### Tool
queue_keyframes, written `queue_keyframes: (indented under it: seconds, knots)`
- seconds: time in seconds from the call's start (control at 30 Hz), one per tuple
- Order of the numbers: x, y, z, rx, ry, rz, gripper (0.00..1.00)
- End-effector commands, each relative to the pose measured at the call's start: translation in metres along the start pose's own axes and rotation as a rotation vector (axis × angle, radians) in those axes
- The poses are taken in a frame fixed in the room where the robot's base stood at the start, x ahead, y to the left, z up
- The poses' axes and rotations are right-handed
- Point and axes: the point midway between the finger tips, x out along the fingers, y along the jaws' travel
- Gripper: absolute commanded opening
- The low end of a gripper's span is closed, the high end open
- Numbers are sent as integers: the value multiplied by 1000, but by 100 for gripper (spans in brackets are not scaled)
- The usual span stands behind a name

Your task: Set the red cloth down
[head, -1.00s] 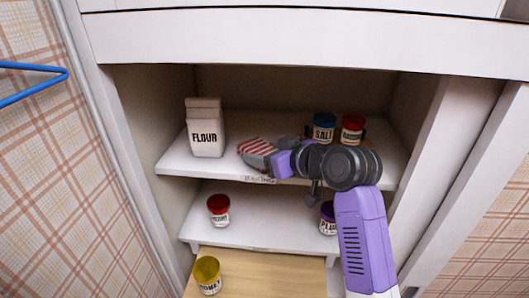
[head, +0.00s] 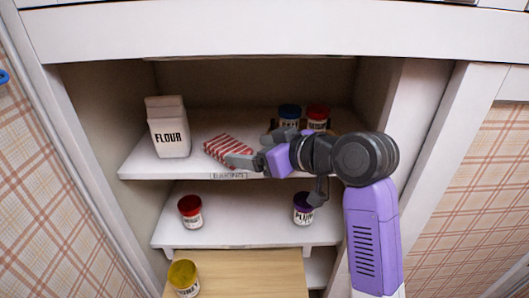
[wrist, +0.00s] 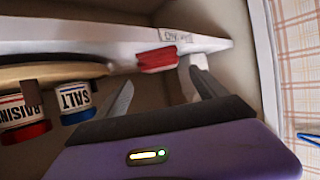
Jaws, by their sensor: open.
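The red cloth, red with white stripes (head: 222,147), lies on the upper shelf (head: 145,165) of the cupboard, near its front edge and right of the flour bag. In the wrist view its red edge (wrist: 157,60) shows beyond the fingertips, against the pale shelf. My gripper (head: 253,147) is just right of the cloth, fingers apart. In the head view one grey fingertip overlaps the cloth's right end; I cannot tell whether it touches. The wrist view shows nothing gripped between the fingers (wrist: 163,82).
The flour bag (head: 170,128) stands left on the upper shelf. A blue-lidded salt jar (head: 290,113) and a red-lidded jar (head: 318,115) stand behind my gripper. Below are a red-lidded jar (head: 190,212), a purple-lidded jar (head: 303,208) and a yellow-lidded jar (head: 184,279).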

Motion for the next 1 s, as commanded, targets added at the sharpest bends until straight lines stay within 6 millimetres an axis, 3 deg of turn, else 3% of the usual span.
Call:
queue_keyframes:
  seconds: [0.1, 0.3, 0.7, 0.83, 1.0]
  knots:
    - [-19, 1, 0, -1, 1, 2, 81]
    - [-36, 0, 0, -1, 0, 1, 81]
    - [-39, 0, -1, 6, 4, 2, 81]
    - [-40, 8, -17, 26, 68, 33, 81]
    - [-54, 29, -55, 48, 239, 140, 81]
